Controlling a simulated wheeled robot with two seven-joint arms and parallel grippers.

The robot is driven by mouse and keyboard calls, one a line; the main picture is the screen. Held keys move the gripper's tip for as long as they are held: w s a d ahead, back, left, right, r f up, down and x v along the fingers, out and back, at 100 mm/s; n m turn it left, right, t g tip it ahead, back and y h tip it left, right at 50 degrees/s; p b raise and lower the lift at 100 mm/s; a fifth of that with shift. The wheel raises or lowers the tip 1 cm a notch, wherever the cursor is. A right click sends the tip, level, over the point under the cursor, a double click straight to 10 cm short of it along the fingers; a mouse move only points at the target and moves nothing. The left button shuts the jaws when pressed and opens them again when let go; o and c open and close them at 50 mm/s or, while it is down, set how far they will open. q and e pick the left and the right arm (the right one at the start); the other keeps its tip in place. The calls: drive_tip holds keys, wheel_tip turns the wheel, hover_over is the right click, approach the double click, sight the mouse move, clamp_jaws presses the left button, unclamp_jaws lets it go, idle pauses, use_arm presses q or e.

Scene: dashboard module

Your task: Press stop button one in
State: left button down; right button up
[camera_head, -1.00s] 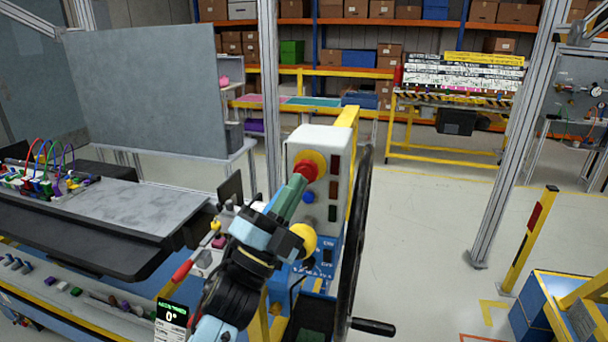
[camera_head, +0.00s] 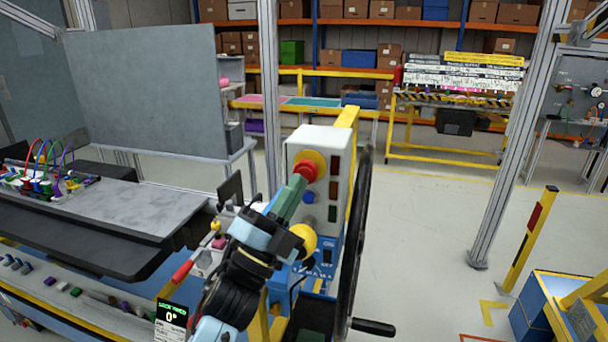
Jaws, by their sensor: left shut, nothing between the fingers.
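The red stop button (camera_head: 304,172) sits on a yellow round base (camera_head: 316,158) near the top of a white control box (camera_head: 322,136). My left gripper (camera_head: 294,186) is shut and empty. Its green-grey fingertips are at the lower left of the red button and overlap it in the picture. They look to be touching it or very close; I cannot tell which. How far the button is pressed in cannot be made out. A second yellow round part (camera_head: 304,238) shows lower on the module, partly hidden by my gripper. My right gripper is out of view.
A black handwheel (camera_head: 354,240) with a handle stands right beside the control box. A blue button (camera_head: 309,197) and dark indicator windows are on the box face. A grey worktop (camera_head: 125,205) with coloured cables lies to the left. Open floor is at the right.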

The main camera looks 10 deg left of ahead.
use_arm(q)
drive_tip(key=shift+w, duration=0.2)
idle(0.6)
drive_tip(key=shift+w, duration=0.3)
drive_tip(key=shift+w, duration=0.35)
idle(0.5)
drive_tip(key=shift+s, duration=0.1)
drive_tip(key=shift+s, duration=0.75)
drive_tip(key=s+p, duration=0.1)
drive_tip(key=s, duration=0.4)
drive_tip(key=shift+a, duration=0.1)
idle(0.6)
